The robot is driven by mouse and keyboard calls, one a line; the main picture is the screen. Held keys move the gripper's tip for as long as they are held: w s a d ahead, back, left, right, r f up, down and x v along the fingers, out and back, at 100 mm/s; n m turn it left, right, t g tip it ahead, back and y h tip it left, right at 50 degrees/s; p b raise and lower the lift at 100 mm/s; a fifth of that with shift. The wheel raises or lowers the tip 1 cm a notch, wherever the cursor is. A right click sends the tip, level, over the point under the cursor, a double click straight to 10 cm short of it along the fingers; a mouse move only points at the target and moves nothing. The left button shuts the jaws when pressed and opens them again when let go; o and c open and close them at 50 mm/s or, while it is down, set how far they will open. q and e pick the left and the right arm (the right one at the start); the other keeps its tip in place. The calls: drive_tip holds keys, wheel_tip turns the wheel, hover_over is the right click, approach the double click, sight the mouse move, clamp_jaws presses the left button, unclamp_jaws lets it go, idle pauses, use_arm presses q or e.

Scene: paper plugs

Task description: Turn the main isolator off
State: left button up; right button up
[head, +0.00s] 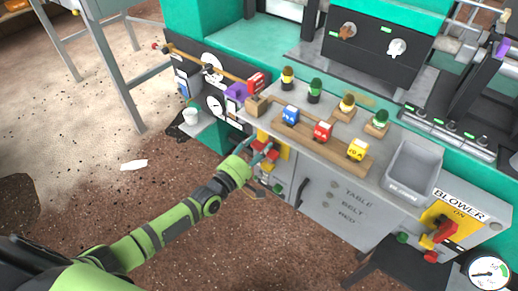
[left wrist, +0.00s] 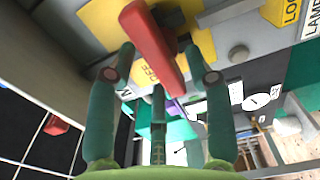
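The main isolator shows as a yellow plate (left wrist: 98,22) with a long red handle (left wrist: 150,38) in the left wrist view. A yellow label below it seems to read OFF. In the head view the left gripper (head: 262,155) is at the yellow plate (head: 284,148) on the left end of the grey cabinet, and hides part of the handle. My right gripper is not in view.
A second yellow panel (head: 437,215) marked BLOWER, with a red handle (head: 442,234), is at the cabinet's right end. Coloured blocks stand on wooden strips (head: 326,146) on the cabinet top. A grey tray (head: 412,166) sits beside them. The brown floor in front is mostly clear.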

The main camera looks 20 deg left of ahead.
use_arm(q)
drive_tip(key=shift+d, duration=0.15)
drive_tip(key=shift+s, duration=0.25)
drive_tip(key=v, duration=1.1)
drive_tip(key=shift+s+a, duration=0.25)
